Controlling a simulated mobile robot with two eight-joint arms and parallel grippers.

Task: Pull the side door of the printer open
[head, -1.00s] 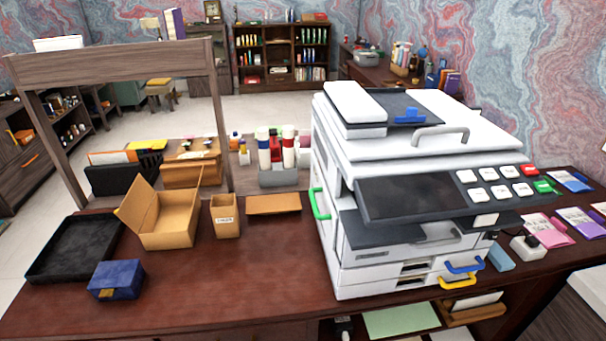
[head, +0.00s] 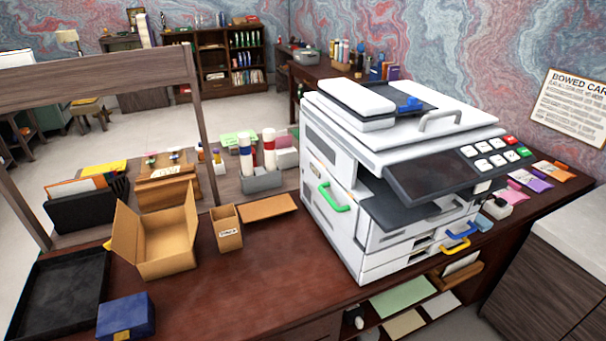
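The white printer (head: 385,170) stands on the dark red-brown desk (head: 250,300), right of the middle in the head view. Its left side faces me at an angle. The side door (head: 322,183) is on that left side and carries a green handle (head: 336,198). The door looks flush with the printer body. A blue handle (head: 462,232) and a yellow handle (head: 454,248) are on the front drawers, and a grey handle (head: 440,118) is on the lid. Neither of my grippers shows in the head view.
Left of the printer are an open cardboard box (head: 157,235), a small cardboard bin (head: 227,228), a black tray (head: 66,290) and a blue box (head: 126,316). A wooden frame (head: 100,85) stands at left.

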